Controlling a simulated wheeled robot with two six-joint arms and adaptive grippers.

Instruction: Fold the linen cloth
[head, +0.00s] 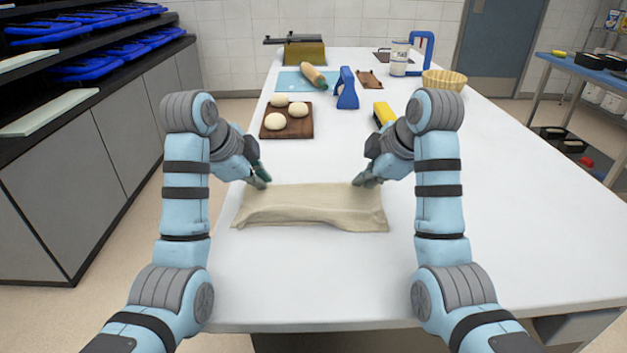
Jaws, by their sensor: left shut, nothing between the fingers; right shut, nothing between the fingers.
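The linen cloth (312,207) is beige and lies on the white table in front of me. It forms a wide, short strip with a raised, wrinkled near edge. My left gripper (262,180) is shut and empty at the cloth's far left corner. My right gripper (362,182) is shut and empty at the cloth's far right corner. I cannot tell whether the fingertips touch the cloth.
A wooden board (287,122) with dough balls lies beyond my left gripper. A blue tool (346,92), a yellow object (384,112) and a basket (444,81) stand farther back. The white table (520,230) is clear on the right and in front of the cloth.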

